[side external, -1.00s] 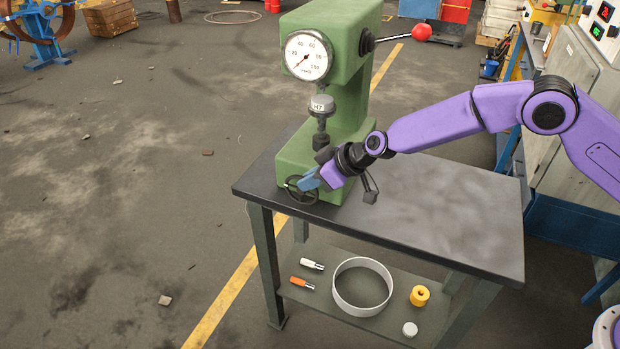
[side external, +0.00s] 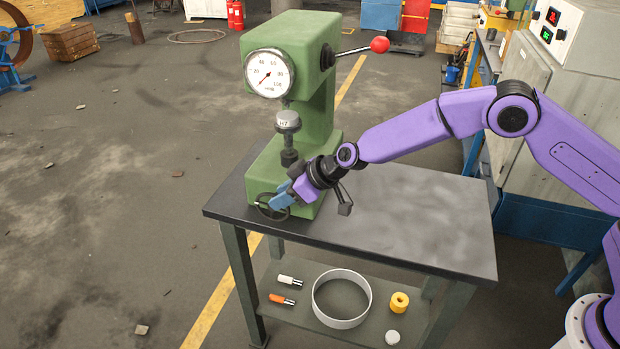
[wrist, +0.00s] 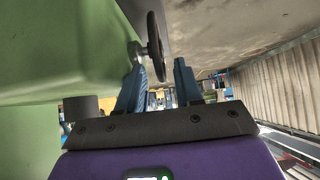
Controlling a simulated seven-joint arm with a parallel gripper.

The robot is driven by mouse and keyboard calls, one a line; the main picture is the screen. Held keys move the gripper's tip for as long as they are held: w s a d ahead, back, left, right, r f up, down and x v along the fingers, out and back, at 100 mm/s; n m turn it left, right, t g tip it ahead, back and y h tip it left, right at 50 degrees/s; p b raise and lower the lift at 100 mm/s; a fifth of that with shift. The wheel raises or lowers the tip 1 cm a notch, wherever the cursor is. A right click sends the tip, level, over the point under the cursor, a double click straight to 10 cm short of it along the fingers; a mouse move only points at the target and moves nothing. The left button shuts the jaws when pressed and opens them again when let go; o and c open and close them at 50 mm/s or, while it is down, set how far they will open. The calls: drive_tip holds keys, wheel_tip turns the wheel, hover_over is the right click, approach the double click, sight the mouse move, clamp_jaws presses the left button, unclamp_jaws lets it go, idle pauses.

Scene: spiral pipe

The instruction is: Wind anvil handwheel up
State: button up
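The handwheel (side external: 272,207) is a dark spoked ring low on the front of the green press (side external: 300,110), by the bench's left edge. In the wrist view the handwheel (wrist: 155,45) is seen nearly edge-on. My gripper (side external: 281,200) is at the wheel's right side, fingers pointing at it. The blue fingers (wrist: 162,78) are apart, with the rim's near end between them, close to the left finger; a gap shows beside the right finger. Above the base, a grey piece marked H7 (side external: 288,122) stands over a dark stem (side external: 289,157). Contact with the rim is unclear.
The press has a round dial (side external: 270,74) and a red-knobbed lever (side external: 379,45) at upper right. The dark bench top (side external: 400,215) is clear to the right. The lower shelf holds a white ring (side external: 342,298), a yellow part (side external: 399,302) and small items.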

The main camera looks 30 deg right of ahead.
drive_tip(key=v, duration=1.6)
drive_tip(key=shift+d+r, duration=0.2)
drive_tip(key=shift+s, duration=0.15)
drive_tip(key=o, duration=0.8)
drive_tip(key=shift+a, duration=0.2)
drive_tip(key=o, duration=0.4)
drive_tip(key=shift+w+a+n, duration=0.2)
drive_tip(key=shift+a+n, duration=0.15)
drive_tip(key=shift+n, duration=0.05)
drive_tip(key=n+g+h, duration=0.2)
drive_tip(key=n+h, duration=0.7)
drive_tip(key=n, duration=0.8)
hover_over(275, 220)
drive_tip(key=s+a, duration=0.3)
drive_tip(key=s, duration=0.3)
drive_tip(key=x, duration=1.7)
drive_tip(key=shift+a, duration=0.15)
drive_tip(key=shift+c, duration=0.2)
